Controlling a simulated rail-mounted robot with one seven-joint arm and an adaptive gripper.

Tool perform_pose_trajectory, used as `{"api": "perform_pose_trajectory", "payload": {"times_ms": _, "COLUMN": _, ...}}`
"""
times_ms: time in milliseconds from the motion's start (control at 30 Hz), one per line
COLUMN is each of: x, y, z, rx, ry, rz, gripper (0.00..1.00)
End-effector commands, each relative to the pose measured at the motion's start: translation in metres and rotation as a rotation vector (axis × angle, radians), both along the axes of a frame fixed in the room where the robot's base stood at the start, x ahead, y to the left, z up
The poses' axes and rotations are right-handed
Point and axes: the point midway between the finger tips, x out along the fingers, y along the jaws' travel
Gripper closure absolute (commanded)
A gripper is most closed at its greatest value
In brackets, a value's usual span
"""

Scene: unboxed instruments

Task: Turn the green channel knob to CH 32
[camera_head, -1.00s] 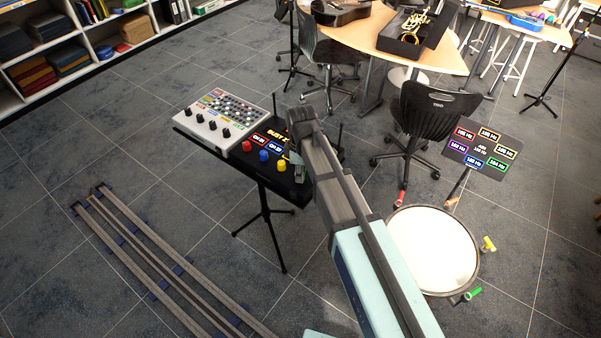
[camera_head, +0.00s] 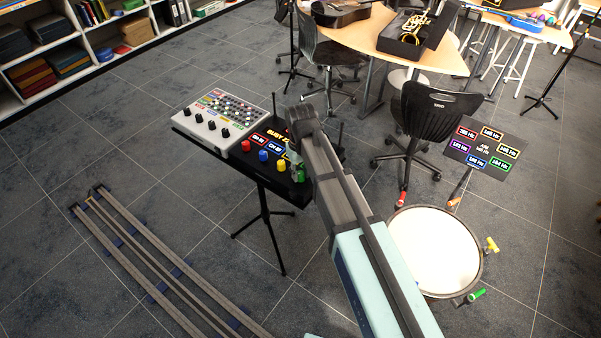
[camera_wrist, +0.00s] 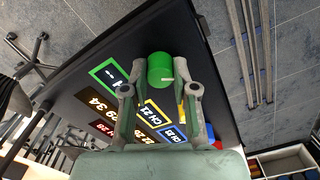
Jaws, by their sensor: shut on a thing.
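The green channel knob (camera_wrist: 160,68) is a short upright cylinder at the edge of the black panel, with a small pale mark on it. Yellow- and blue-framed displays (camera_wrist: 173,137) read CH with numbers.
Red (camera_head: 246,146), blue (camera_head: 263,156) and yellow (camera_head: 281,166) knobs stand in a row left of the green one. A white mixer (camera_head: 218,122) shares the black stand. A drum (camera_head: 432,250) and a card stand (camera_head: 481,149) are at right. Floor tracks (camera_head: 150,255) lie at left.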

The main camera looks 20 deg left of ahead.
Motion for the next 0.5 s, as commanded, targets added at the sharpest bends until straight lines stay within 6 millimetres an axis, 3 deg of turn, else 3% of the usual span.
{"api": "perform_pose_trajectory", "payload": {"times_ms": 500, "x": -0.0009, "y": -0.0005, "z": -0.0016, "rx": -0.001, "ry": 0.002, "rz": -0.489, "gripper": 1.00}}
